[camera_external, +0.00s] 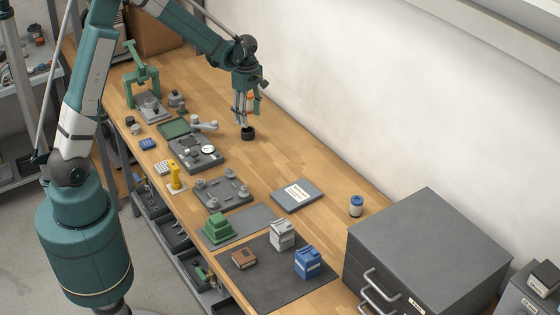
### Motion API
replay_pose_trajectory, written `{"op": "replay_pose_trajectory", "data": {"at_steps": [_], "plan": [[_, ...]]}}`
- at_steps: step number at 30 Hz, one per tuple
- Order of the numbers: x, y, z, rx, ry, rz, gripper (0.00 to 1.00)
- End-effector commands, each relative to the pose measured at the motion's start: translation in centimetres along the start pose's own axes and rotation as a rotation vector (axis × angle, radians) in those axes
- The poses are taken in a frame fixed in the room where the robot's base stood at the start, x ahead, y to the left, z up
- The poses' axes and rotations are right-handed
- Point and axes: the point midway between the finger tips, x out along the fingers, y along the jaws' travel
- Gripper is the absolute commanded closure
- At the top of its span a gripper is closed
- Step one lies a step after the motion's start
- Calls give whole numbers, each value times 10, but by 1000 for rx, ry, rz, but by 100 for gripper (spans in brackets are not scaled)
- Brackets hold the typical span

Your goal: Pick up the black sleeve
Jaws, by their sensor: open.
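The black sleeve (248,133) is a short dark cylinder standing on the wooden bench near the wall side. My gripper (244,121) points down just above it, with its fingertips at or very near the sleeve's top. The gripper is open. From this one view I cannot tell whether the fingertips touch the sleeve or reach around it.
Left of the sleeve are a grey metal arm-shaped part (205,125) and a grey plate with a dial (196,152). A green press (141,75) stands farther back. A grey drawer cabinet (425,250) fills the front right. Bare bench (295,158) lies right of the sleeve.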

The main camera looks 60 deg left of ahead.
Motion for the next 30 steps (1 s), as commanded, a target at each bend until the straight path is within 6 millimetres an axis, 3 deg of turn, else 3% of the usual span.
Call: {"op": "replay_pose_trajectory", "data": {"at_steps": [16,30], "plan": [[8,3,-2,-26,1,-9,51],[32,3,-2,-25,1,-8,51]]}}
